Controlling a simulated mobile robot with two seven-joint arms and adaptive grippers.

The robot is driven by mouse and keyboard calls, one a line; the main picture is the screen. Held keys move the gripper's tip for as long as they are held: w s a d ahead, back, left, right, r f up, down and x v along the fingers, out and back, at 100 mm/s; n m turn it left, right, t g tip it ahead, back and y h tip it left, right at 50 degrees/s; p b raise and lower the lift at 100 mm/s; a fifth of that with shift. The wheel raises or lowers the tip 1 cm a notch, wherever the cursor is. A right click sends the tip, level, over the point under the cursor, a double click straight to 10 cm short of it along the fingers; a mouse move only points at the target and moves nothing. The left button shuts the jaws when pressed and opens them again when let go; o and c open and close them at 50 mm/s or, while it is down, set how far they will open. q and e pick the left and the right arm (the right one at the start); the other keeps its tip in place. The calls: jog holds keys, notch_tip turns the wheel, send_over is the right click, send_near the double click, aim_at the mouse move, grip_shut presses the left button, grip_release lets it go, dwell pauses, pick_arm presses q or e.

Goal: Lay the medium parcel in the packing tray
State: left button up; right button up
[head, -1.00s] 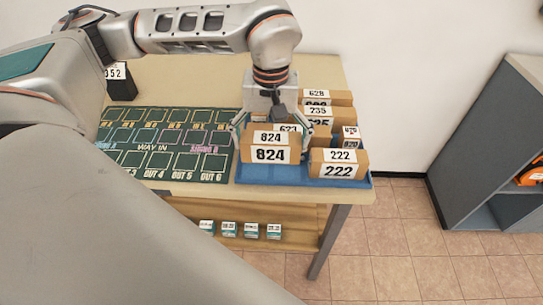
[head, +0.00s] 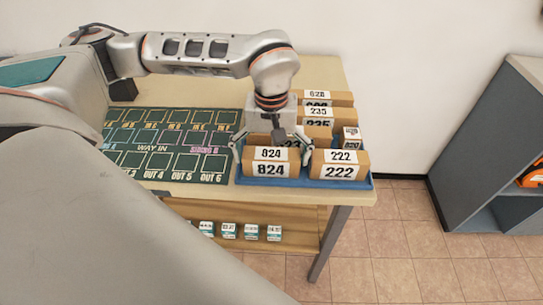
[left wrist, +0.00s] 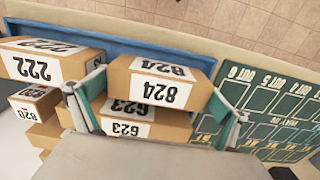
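The medium parcel (head: 271,163), a brown box labelled 824, sits level at the front left of the blue packing tray (head: 322,184). My left gripper (head: 271,150) reaches down from above with one finger on each side of this parcel. In the left wrist view the parcel (left wrist: 160,82) lies between the two finger pads, which look to be against its ends; any thin gap is hard to see. The tray's blue edge (left wrist: 150,35) shows behind it there. My right gripper is not in view.
Parcel 222 (head: 340,164) stands close on the right, and parcel 623 (left wrist: 145,122) directly behind. Parcels 235 (head: 318,113), 628 (head: 327,97) and a small one (head: 351,138) fill the back. A green sorting mat (head: 170,140) lies left. A grey shelf (head: 490,150) stands right.

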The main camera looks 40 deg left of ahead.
aim_at(271, 154)
pick_arm(q)
jog(key=shift+r, duration=0.6)
notch_tip(271, 154, up, 11)
jog(key=p, duration=0.1)
dwell(0.4)
jog(key=shift+s, duration=0.1)
